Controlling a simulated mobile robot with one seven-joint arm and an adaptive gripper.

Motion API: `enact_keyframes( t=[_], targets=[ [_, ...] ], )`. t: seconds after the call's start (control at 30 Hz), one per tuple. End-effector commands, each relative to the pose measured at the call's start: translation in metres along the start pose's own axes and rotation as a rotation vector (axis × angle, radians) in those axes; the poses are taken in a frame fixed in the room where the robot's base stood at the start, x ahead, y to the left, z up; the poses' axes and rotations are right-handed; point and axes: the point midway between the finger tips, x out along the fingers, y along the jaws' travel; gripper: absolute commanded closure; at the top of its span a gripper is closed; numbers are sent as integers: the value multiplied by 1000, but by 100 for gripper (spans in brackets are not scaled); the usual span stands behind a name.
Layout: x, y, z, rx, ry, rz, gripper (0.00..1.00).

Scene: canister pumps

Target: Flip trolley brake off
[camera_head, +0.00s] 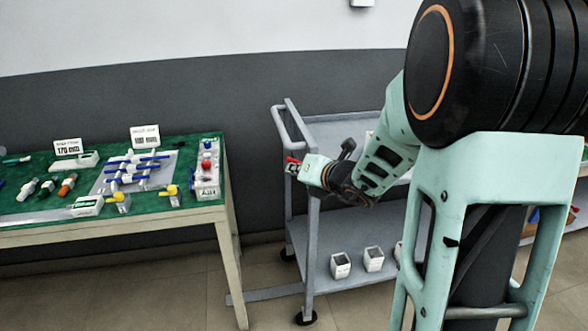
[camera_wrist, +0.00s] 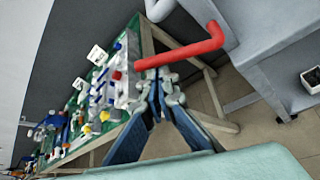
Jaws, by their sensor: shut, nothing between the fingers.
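The grey trolley (camera_head: 345,205) stands right of the green-topped table, and part of it fills the upper right of the wrist view (camera_wrist: 275,45). A red bent lever (camera_wrist: 180,53) sticks out beside the trolley; in the head view a small red bit of it (camera_head: 292,160) shows at the trolley's left post. My gripper (camera_head: 300,167) is at that post, by the lever. In the wrist view my gripper's fingertips (camera_wrist: 160,78) are shut and empty, right against or just beside the lever's left end. I cannot tell whether they touch it. The lever's mount is partly hidden.
White cups (camera_head: 341,265) stand on the trolley's lower shelf. A narrow gap separates table and trolley.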

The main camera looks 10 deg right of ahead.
Motion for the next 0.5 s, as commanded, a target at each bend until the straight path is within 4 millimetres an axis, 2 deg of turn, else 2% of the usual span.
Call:
enact_keyframes(
  t=[0.5],
  targets=[
    [-7, 1, 13, 112, -4, 65, 100]
  ],
)
